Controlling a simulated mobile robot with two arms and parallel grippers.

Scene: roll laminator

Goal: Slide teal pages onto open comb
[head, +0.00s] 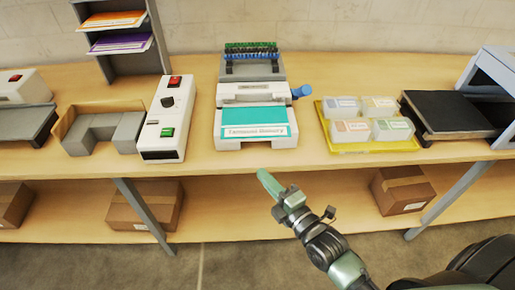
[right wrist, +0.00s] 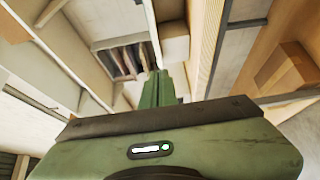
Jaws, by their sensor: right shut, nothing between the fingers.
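The teal pages (head: 232,116), with a white title label, lie flat on the front of the white binding machine (head: 252,91), which has a blue handle (head: 301,91) at its right side. Green, black and blue combs (head: 250,50) stand in a grey rack behind it. I cannot make out an open comb on the machine itself. My right gripper (head: 268,183) is shut and empty, in front of the table edge and below the pages in the picture. Its closed green fingers also show in the right wrist view (right wrist: 157,88). My left gripper is out of view.
A yellow tray (head: 372,147) with several clear boxes stands right of the machine. A white device (head: 168,118) with red and green switches and a grey block holder (head: 104,133) stand left. Cardboard boxes (head: 402,190) sit on the lower shelf. The wooden table's front edge (head: 225,169) is clear.

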